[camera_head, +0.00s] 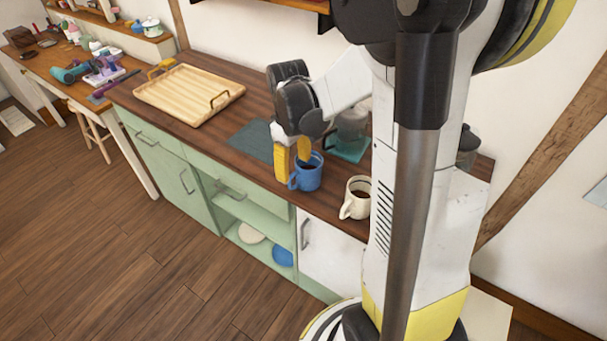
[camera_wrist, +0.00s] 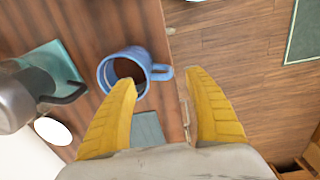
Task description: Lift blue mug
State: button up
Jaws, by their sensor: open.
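The blue mug (camera_head: 307,173) stands upright on the dark wooden counter near its front edge, with dark liquid inside. It also shows in the wrist view (camera_wrist: 114,62), with its handle pointing right. My gripper (camera_head: 293,158) is at the mug in the head view, its yellow fingers low over the counter. In the wrist view my gripper (camera_wrist: 161,78) is open and empty. The left fingertip overlaps the mug's lower rim in the picture, and the handle lies ahead between the fingers' lines. I cannot tell whether a finger touches the mug.
A cream mug (camera_head: 356,198) stands right of the blue one. A kettle or pot (camera_wrist: 30,97) sits on a teal mat (camera_wrist: 60,65) behind. A slate-coloured mat (camera_head: 252,139) lies left of the mug, and a wooden tray (camera_head: 165,94) farther left. The counter's front edge is close.

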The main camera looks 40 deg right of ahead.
aim_at(293, 174)
jog(key=f+b, duration=0.1)
jog(key=f, duration=0.2)
jog(key=f+b, duration=0.1)
jog(key=f, duration=0.1)
jog(key=shift+w+f+b, duration=0.3)
jog(key=shift+b, duration=0.05)
jog(key=shift+r, duration=0.1)
grip_shut()
